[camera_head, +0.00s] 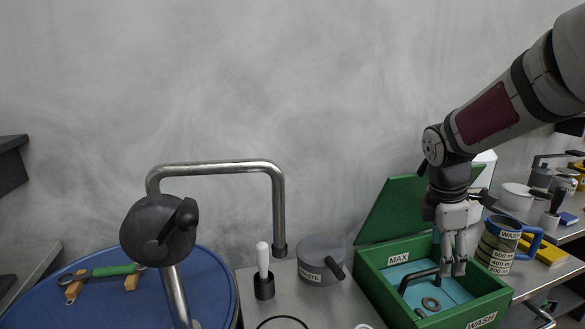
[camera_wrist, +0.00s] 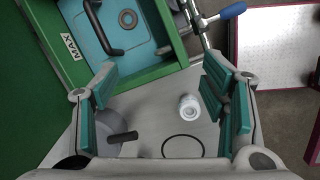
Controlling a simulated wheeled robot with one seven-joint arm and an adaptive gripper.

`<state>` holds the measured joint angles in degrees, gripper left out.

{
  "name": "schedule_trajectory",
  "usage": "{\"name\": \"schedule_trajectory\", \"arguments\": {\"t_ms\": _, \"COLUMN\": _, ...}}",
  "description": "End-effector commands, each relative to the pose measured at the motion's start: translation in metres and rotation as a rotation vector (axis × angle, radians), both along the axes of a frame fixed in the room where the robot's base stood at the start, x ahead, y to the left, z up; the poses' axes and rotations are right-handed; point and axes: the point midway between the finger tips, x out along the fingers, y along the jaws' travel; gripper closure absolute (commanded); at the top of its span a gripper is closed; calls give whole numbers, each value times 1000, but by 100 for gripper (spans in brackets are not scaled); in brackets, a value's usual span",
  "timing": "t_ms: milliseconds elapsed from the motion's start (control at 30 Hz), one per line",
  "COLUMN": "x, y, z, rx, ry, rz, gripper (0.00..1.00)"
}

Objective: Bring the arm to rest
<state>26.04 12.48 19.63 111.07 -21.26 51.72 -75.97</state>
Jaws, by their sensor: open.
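My gripper (camera_head: 455,268) hangs at the end of my arm on the right of the head view, fingers pointing down, over the open green box (camera_head: 399,294). In the wrist view the gripper (camera_wrist: 162,98) has its teal-padded fingers wide apart with nothing held between them. The box has its lid raised at the back and a teal interior with a dark curved handle (camera_head: 416,276) and a small grey ring (camera_head: 431,304). I cannot tell how far the fingertips are above the box.
A striped measuring jug (camera_head: 496,246) stands right of the box. A bent metal pipe (camera_head: 215,169) rises near the blue drum (camera_head: 218,283).

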Motion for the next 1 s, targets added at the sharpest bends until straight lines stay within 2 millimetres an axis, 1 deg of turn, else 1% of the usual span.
{"name": "schedule_trajectory", "arguments": {"t_ms": 33, "x": -16, "y": 10, "z": 17, "rx": -3, "ry": -33, "rz": -68, "gripper": 34}}
{"name": "schedule_trajectory", "arguments": {"t_ms": 100, "x": -37, "y": 22, "z": 34, "rx": 6, "ry": -77, "rz": -180, "gripper": 34}}
{"name": "schedule_trajectory", "arguments": {"t_ms": 167, "x": -57, "y": 32, "z": 47, "rx": 19, "ry": -115, "rz": -276, "gripper": 34}}
{"name": "schedule_trajectory", "arguments": {"t_ms": 200, "x": -70, "y": 38, "z": 55, "rx": 30, "ry": -143, "rz": -342, "gripper": 34}}
{"name": "schedule_trajectory", "arguments": {"t_ms": 267, "x": -90, "y": 47, "z": 65, "rx": 51, "ry": -183, "rz": -440, "gripper": 34}}
{"name": "schedule_trajectory", "arguments": {"t_ms": 400, "x": -137, "y": 67, "z": 83, "rx": 126, "ry": -272, "rz": -667, "gripper": 34}}
{"name": "schedule_trajectory", "arguments": {"t_ms": 533, "x": -181, "y": 84, "z": 92, "rx": 221, "ry": -339, "rz": -879, "gripper": 34}}
{"name": "schedule_trajectory", "arguments": {"t_ms": 600, "x": -203, "y": 92, "z": 93, "rx": 282, "ry": -366, "rz": -987, "gripper": 34}}
{"name": "schedule_trajectory", "arguments": {"t_ms": 700, "x": -230, "y": 102, "z": 92, "rx": 367, "ry": -388, "rz": -1127, "gripper": 34}}
{"name": "schedule_trajectory", "arguments": {"t_ms": 833, "x": -255, "y": 112, "z": 88, "rx": 454, "ry": -393, "rz": -1262, "gripper": 34}}
{"name": "schedule_trajectory", "arguments": {"t_ms": 900, "x": -262, "y": 115, "z": 86, "rx": 485, "ry": -391, "rz": -1309, "gripper": 34}}
{"name": "schedule_trajectory", "arguments": {"t_ms": 1000, "x": -268, "y": 117, "z": 84, "rx": 508, "ry": -387, "rz": -1344, "gripper": 34}}
